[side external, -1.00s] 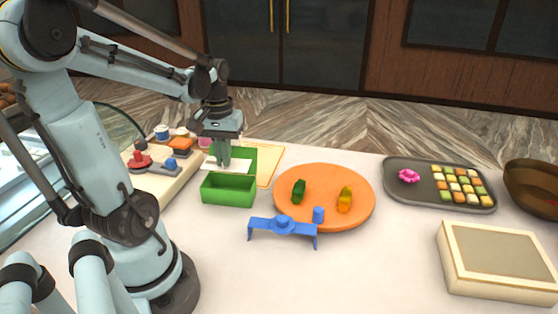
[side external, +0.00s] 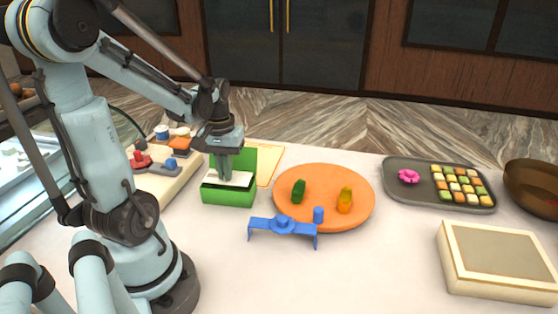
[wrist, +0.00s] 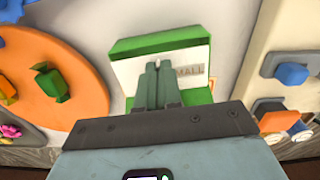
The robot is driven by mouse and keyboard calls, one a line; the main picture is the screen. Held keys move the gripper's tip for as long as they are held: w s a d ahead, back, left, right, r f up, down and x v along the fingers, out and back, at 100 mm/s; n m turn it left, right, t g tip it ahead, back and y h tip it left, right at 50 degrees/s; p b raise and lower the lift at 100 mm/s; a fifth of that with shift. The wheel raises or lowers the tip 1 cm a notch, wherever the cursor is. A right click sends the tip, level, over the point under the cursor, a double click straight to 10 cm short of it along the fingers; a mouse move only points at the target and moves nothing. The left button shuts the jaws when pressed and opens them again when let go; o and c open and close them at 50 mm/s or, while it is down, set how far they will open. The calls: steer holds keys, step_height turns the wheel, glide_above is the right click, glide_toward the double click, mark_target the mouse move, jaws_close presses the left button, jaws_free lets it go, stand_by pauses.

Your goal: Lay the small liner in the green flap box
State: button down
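The green flap box (side external: 228,198) stands on the counter left of the orange board, its flap (side external: 245,160) raised at the back; the box also shows in the wrist view (wrist: 150,43). The small liner (side external: 241,181) is a flat white sheet at the box's open top. In the wrist view the liner (wrist: 195,62) bears lettering, partly hidden by my fingers, with "MALL" readable. My gripper (side external: 226,179) points down over the box with its fingers closed together on the liner; the fingers also show in the wrist view (wrist: 155,66). Whether the liner touches the box floor is hidden.
An orange round board (side external: 325,217) with green and yellow wrapped sweets lies to the right. A blue bracket (side external: 283,225) stands in front of it. A pale block with coloured knobs (side external: 172,184) is at the left. A grey tray (side external: 412,198) and beige box (side external: 500,262) lie farther right.

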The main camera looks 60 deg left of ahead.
steer(key=shift+f, duration=0.45)
stand_by(0.7)
steer(key=shift+f, duration=0.45)
stand_by(0.3)
steer(key=c, duration=1.2)
jaws_free()
steer(key=shift+c, duration=0.2)
step_height(320, 180, up, 12)
steer(key=shift+f, duration=0.2)
